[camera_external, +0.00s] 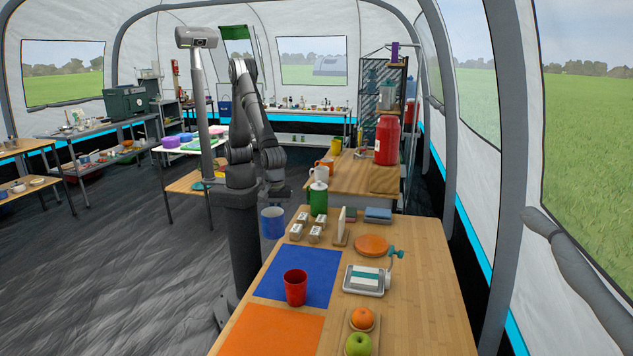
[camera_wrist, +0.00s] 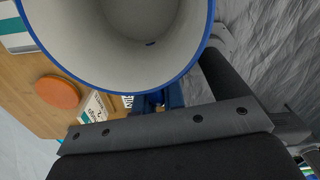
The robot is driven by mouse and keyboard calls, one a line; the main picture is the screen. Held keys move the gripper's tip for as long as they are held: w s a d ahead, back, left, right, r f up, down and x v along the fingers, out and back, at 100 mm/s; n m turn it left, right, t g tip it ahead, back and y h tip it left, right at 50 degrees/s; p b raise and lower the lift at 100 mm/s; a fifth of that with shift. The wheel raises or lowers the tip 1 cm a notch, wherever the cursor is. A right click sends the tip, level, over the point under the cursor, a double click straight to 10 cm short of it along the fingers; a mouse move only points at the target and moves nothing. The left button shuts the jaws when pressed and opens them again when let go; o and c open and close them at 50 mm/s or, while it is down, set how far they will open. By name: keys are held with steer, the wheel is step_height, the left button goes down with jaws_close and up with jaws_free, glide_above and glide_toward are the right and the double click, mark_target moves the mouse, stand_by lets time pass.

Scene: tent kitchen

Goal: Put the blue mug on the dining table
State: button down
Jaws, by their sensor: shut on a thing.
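The blue mug (camera_external: 272,222) hangs under my gripper (camera_external: 277,190), just off the left edge of the wooden table (camera_external: 420,310) at the front. My gripper is shut on the mug. In the wrist view the mug (camera_wrist: 205,45) fills the upper left, with its blue rim and pale inside facing the camera. The exact grip on the mug is hidden from both views. The table carries a blue mat (camera_external: 318,268) and an orange mat (camera_external: 262,332). Which table is the dining table cannot be told for sure.
A red cup (camera_external: 295,288) stands on the blue mat. A green canister (camera_external: 318,200), small labelled boxes (camera_external: 297,230), an orange disc (camera_external: 371,244), a scale (camera_external: 364,281), an orange (camera_external: 362,318) and a green apple (camera_external: 358,344) occupy the table. Its right front is clear.

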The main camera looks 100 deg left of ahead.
steer(key=w+d, duration=0.4)
steer(key=d, duration=0.4)
steer(key=w+d, duration=0.3)
steer(key=d, duration=0.5)
steer(key=n, duration=0.2)
glide_above(265, 334)
step_height(265, 334, down, 16)
steer(key=shift+f, duration=0.1)
steer(key=c, duration=1.5)
jaws_free()
steer(key=shift+f, duration=0.15)
step_height(265, 334, up, 12)
steer(key=shift+r, duration=0.2)
